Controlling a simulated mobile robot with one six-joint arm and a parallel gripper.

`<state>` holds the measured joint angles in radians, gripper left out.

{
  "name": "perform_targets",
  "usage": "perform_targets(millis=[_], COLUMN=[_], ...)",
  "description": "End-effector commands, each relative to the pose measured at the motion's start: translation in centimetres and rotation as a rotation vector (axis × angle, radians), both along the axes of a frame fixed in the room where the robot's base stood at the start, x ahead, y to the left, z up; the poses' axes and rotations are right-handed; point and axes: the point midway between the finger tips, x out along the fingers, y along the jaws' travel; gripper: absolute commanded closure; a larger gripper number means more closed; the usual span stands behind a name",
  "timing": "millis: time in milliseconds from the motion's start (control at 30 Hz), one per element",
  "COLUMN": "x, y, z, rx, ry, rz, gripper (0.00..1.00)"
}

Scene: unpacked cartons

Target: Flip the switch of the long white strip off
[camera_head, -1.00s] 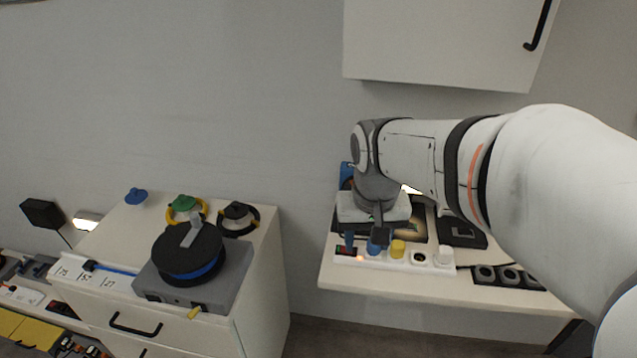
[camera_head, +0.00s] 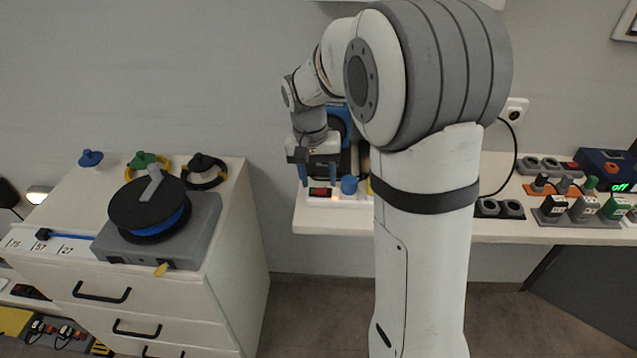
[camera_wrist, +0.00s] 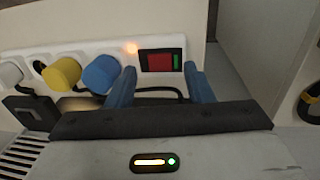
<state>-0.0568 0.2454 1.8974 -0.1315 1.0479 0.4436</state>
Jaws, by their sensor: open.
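The long white strip (camera_wrist: 205,47) lies along the front edge of the white table. Its red rocker switch (camera_wrist: 160,61) sits in a dark frame at one end, with a green part beside it and a glowing orange lamp near it. A blue plug (camera_wrist: 100,73) and a yellow plug (camera_wrist: 62,73) stand in its sockets. In the head view the switch (camera_head: 320,191) shows at the strip's left end. My gripper (camera_wrist: 160,82) is open and empty, its blue fingers on either side of the switch in the picture. The head view shows my gripper (camera_head: 318,175) over the strip's left end; contact cannot be told.
A grey box with a black cable reel (camera_head: 150,207) stands on the white drawer cabinet (camera_head: 240,190) at left. A blue device (camera_head: 340,122) stands behind the strip. Further sockets and plugs (camera_head: 580,205) lie on the table at right. My arm hides the strip's right part.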

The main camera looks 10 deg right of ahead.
Motion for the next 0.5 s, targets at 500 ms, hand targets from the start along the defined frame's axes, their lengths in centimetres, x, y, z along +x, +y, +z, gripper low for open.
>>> perform_targets(millis=[500], x=[-0.08], y=[-0.12], z=[-1.58], rx=[0.000], ry=[-0.001], rz=[0.002], gripper=[0.58])
